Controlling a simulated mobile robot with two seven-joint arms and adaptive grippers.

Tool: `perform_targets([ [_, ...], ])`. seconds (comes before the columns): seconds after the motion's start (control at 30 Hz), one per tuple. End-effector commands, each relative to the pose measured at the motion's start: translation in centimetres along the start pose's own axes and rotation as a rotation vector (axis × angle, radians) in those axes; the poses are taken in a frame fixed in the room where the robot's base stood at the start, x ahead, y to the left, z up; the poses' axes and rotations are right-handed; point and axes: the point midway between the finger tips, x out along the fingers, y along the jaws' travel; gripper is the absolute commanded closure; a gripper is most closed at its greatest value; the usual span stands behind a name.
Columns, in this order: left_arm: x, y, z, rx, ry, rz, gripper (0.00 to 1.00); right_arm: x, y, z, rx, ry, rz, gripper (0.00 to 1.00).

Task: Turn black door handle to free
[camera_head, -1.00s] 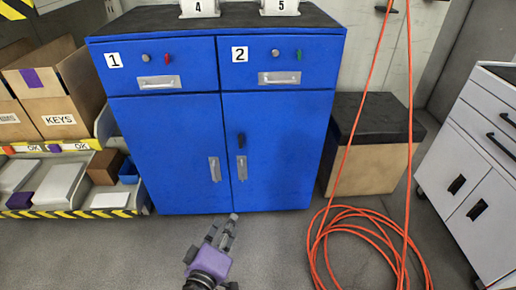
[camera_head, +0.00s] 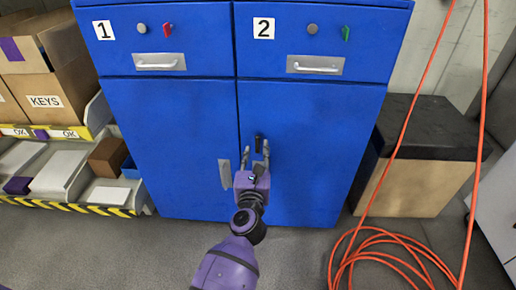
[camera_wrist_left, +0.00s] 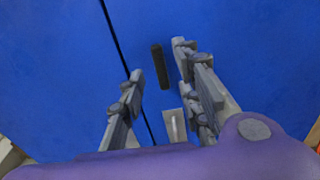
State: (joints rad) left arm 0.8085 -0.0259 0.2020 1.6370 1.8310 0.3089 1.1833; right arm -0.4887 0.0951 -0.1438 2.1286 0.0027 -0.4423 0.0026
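The black door handle (camera_head: 259,143) sits upright on the right door of the blue cabinet (camera_head: 180,130). In the left wrist view the black handle (camera_wrist_left: 161,66) shows between and just beyond the fingertips. My left gripper (camera_head: 256,152) is open in front of the door, its fingers on either side of the handle. In the left wrist view the open left gripper (camera_wrist_left: 157,58) holds nothing; I cannot tell whether a finger touches the handle. My right gripper is not in view.
Silver pull handles are on both doors, the left one (camera_head: 225,173) beside my gripper. Drawers marked 1 and 2 are above, with red and green keys. A coiled orange hose (camera_head: 400,255) lies on the floor at right, near a black-topped box (camera_head: 425,130). Shelves with boxes stand left.

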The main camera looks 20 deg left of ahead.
Motion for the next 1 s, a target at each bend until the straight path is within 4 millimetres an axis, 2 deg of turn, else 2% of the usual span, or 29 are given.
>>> perform_targets([
  [0.1,1.8,0.0,-0.1,0.001,0.000,0.000,0.69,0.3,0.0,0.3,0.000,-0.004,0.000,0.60],
  [0.2,2.6,0.1,-0.1,0.001,0.000,0.001,0.69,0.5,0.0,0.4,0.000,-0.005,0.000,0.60],
  [0.53,3.2,0.1,0.0,0.001,0.000,0.001,0.69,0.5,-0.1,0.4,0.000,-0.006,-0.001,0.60],
  [0.57,3.2,0.1,0.0,0.001,0.000,0.001,0.70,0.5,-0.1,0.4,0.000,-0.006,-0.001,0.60],
  [0.8,3.1,0.0,0.0,0.002,0.000,0.000,1.00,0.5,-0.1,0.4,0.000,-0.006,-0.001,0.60],
  [1.0,3.1,0.0,0.0,0.004,0.000,0.000,1.00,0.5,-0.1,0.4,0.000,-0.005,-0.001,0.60],
])
